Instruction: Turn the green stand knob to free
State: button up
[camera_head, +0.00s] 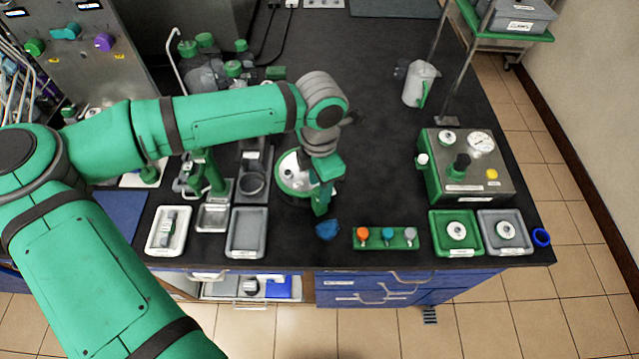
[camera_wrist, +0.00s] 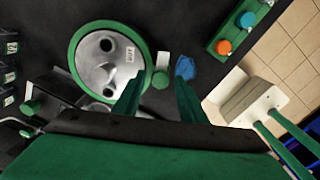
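The green stand knob (camera_wrist: 160,80) shows in the wrist view as a small round cap at the right edge of a round grey stand (camera_wrist: 84,67) with a green rim. A small white label (camera_wrist: 163,61) is just beyond the knob. My gripper (camera_wrist: 158,92) is open, with one green finger on each side of the knob; I cannot tell whether either touches it. In the head view my gripper (camera_head: 320,206) points down at the right side of the stand (camera_head: 284,183). It hides the knob there.
A blue piece (camera_head: 327,230) lies close to my gripper. A green block with coloured knobs (camera_head: 375,243) stands to the right, near the bench's front edge. Grey trays (camera_head: 247,250) and a tube-like holder (camera_head: 252,205) are to the left. The bench behind right is mostly clear.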

jog(key=shift+r, duration=0.1)
notch_tip(320, 180, up, 11)
jog(key=shift+f, duration=0.2)
dwell(0.5)
dwell(0.4)
